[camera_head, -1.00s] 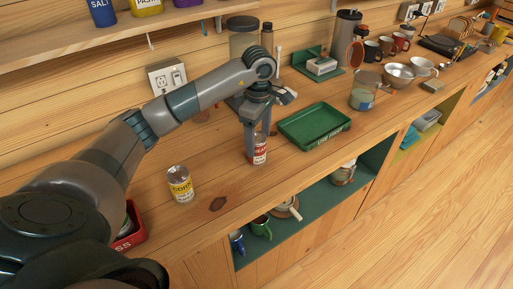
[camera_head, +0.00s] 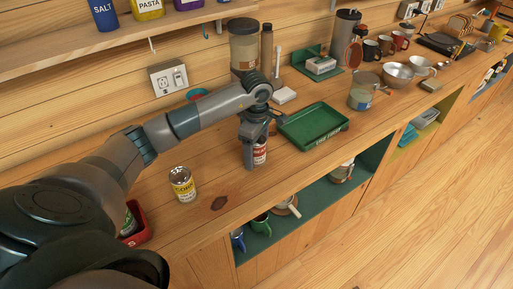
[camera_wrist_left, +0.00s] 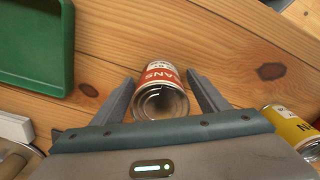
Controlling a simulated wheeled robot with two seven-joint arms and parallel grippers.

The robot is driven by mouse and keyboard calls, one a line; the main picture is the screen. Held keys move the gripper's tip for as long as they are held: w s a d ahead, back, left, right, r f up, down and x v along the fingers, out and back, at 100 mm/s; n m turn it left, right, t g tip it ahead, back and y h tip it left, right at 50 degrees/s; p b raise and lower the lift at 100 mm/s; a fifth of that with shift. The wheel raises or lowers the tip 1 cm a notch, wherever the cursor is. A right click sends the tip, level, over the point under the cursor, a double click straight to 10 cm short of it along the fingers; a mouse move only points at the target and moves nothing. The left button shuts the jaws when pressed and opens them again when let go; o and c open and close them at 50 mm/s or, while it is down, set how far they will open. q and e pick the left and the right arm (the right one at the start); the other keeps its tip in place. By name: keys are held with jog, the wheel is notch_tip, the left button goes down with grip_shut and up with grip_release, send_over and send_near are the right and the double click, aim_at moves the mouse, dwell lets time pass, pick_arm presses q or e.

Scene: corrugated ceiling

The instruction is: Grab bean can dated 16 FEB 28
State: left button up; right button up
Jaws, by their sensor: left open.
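A bean can (camera_head: 260,152) with a red and white label stands on the wooden counter (camera_head: 215,170), left of the green tray. My left gripper (camera_head: 254,160) points down over it. In the left wrist view the bean can (camera_wrist_left: 162,92) sits between the two open fingers (camera_wrist_left: 164,98), with a small gap visible on each side. Its label reads "BEANS" in part; no date is readable. A yellow corn can (camera_head: 182,184) stands to the left; it also shows in the wrist view (camera_wrist_left: 292,128). My right gripper is not in view.
The green tray (camera_head: 314,127) lies just right of the bean can. A red bin (camera_head: 138,228) is at the lower left. Open shelves lie below the counter's front edge.

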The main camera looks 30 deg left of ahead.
pick_arm(q)
jog(key=shift+c, duration=0.6)
jog(key=c, duration=1.2)
jog(key=shift+c, duration=0.2)
jog(key=shift+r, duration=0.15)
